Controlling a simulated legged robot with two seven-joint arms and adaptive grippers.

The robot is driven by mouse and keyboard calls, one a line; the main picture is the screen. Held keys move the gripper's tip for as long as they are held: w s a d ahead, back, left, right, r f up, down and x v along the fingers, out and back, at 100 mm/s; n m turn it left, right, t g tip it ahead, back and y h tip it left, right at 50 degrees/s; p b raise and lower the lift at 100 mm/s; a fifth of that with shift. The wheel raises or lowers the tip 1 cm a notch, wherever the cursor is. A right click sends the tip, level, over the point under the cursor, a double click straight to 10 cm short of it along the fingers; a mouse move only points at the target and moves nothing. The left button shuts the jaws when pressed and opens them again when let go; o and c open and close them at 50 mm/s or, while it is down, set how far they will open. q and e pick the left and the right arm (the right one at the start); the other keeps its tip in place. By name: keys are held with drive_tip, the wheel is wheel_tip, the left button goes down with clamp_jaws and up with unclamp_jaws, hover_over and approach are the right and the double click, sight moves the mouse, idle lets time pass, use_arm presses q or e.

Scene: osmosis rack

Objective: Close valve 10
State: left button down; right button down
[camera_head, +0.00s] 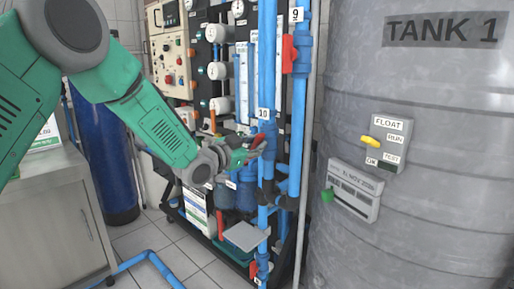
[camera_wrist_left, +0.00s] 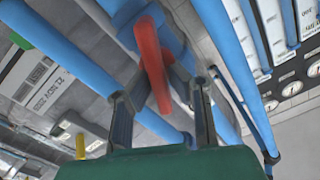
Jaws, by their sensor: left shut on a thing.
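Valve 10 has a red handle (camera_head: 257,141) on a vertical blue pipe, just below the white "10" label (camera_head: 263,113). In the head view the handle sticks out to the left of the pipe, tilted, and is partly hidden by my gripper. My left gripper (camera_head: 249,147) is at the handle, its arm coming from the upper left. In the left wrist view the red handle (camera_wrist_left: 151,60) stands between the two fingers of the left gripper (camera_wrist_left: 160,98), which is shut on it. My right gripper is in neither view.
Valve 9's red handle (camera_head: 289,54) hangs along the pipe above right. The grey tank (camera_head: 420,220) stands close on the right, with a float switch box (camera_head: 388,143). A panel with gauges and white housings (camera_head: 219,70) is behind. A metal cabinet (camera_head: 50,215) stands left.

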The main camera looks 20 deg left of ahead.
use_arm(q)
drive_tip(key=m, duration=0.1)
drive_tip(key=m+b, duration=0.1)
drive_tip(key=m, duration=0.1)
drive_tip(key=shift+d+f, duration=0.15)
drive_tip(key=shift+f, duration=0.05)
drive_tip(key=m+b, duration=0.2)
drive_tip(key=m, duration=0.1)
drive_tip(key=shift+s+d+f+m, duration=0.1)
drive_tip(key=shift+d+f+m, duration=0.1)
drive_tip(key=shift+m, duration=0.1)
drive_tip(key=m+b, duration=0.2)
drive_tip(key=m, duration=0.1)
drive_tip(key=f+m+b, duration=0.1)
drive_tip(key=m+b, duration=0.2)
drive_tip(key=c, duration=1.6)
unclamp_jaws()
drive_tip(key=shift+s, duration=0.1)
drive_tip(key=shift+r, duration=0.15)
drive_tip(key=v, duration=1.1)
drive_tip(key=shift+s+a, duration=0.1)
drive_tip(key=shift+s, duration=0.3)
